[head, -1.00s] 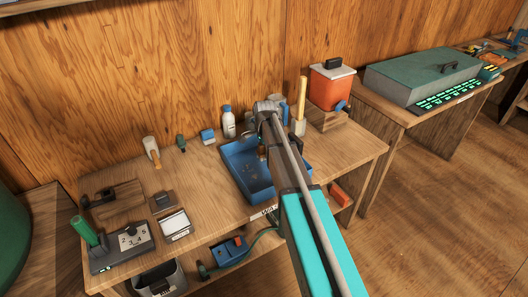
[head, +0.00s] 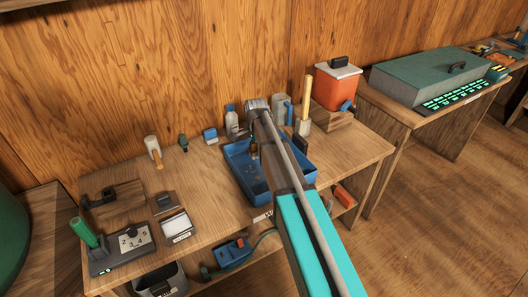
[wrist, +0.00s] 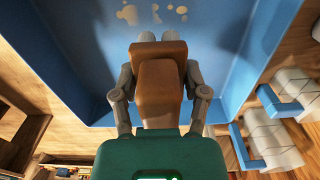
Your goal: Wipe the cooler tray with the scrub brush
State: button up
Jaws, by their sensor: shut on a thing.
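The cooler tray is a blue, shallow, walled tray (head: 238,178) on the middle of the wooden bench; its floor and walls also fill much of the wrist view (wrist: 85,75). Several beige stains (wrist: 130,14) show on its floor at the top of the wrist view. My gripper (wrist: 160,48) is shut on a brown block, which I take as the scrub brush (wrist: 159,82). In the head view the gripper (head: 253,146) is over the tray's left-back part, partly hidden by my arm. The brush's underside is hidden, so I cannot tell whether it touches the floor.
A grey mug with a blue handle (head: 279,108) and a white holder with a yellow stick (head: 304,126) stand behind the tray. An orange cooler (head: 338,90) stands back right.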

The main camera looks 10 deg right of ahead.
jog(key=shift+w+a, duration=0.2)
jog(key=shift+a, duration=0.3)
